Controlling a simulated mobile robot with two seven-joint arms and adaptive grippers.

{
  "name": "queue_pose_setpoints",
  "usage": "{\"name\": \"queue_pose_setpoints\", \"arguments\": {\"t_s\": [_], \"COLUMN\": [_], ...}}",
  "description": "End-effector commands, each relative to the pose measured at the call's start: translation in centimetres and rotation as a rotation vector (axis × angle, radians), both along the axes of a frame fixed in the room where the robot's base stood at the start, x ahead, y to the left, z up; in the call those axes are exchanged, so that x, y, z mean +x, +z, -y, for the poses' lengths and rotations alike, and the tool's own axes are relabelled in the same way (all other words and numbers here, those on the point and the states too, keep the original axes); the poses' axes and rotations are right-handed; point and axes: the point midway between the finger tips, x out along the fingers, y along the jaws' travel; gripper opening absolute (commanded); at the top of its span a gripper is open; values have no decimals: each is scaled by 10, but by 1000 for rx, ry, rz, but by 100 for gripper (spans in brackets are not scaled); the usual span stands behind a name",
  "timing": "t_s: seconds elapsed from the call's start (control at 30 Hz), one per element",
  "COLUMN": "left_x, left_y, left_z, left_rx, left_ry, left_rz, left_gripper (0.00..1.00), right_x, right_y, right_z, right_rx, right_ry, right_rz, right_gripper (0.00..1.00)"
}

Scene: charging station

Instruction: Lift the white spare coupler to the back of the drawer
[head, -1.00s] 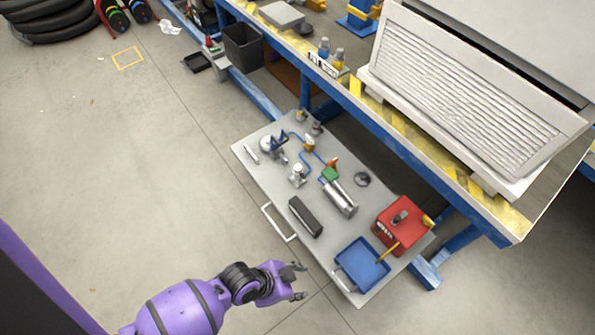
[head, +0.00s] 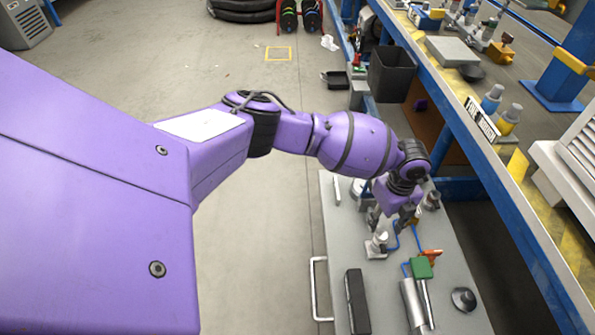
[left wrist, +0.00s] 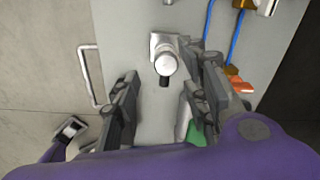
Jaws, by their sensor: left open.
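The white spare coupler (head: 377,244) stands upright on a small square base on the grey drawer (head: 385,285), left of the blue hose. It also shows in the left wrist view (left wrist: 165,63), just ahead of the fingertips and roughly centred between them. My left gripper (head: 390,217) is open and empty, reaching down over the drawer right beside the coupler; no contact shows. Its two dark fingers stand wide apart in the left wrist view (left wrist: 160,92). A purple and grey part, perhaps my right gripper (left wrist: 70,133), shows small at lower left; its jaws are unclear.
On the drawer lie a black box (head: 357,300), a silver cylinder (head: 413,305), a green block (head: 421,267) and a dark round knob (head: 463,299). Several fittings stand behind my gripper. The blue-framed workbench (head: 500,165) runs along the right. A drawer handle (head: 315,288) sticks out left.

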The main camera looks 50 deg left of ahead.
Motion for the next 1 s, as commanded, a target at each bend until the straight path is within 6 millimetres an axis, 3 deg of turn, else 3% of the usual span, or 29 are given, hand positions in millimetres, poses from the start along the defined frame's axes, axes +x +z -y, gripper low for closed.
{"name": "queue_pose_setpoints", "arguments": {"t_s": [0.33,0.53,0.8,1.0], "left_x": [0,-2,-1,-2], "left_y": [-35,-66,-70,-70], "left_z": [6,10,10,10], "left_rx": [-1,0,-3,-2], "left_ry": [-2,-1,1,1], "left_rz": [3,3,6,6], "left_gripper": [41,41,41,17], "right_x": [-12,-11,3,2], "right_y": [-16,-34,-32,-32], "right_z": [5,4,4,4], "right_rx": [-9,-9,-10,-9], "right_ry": [10,19,44,43], "right_rz": [-35,-49,-25,-26], "right_gripper": [40,40,40,40]}}
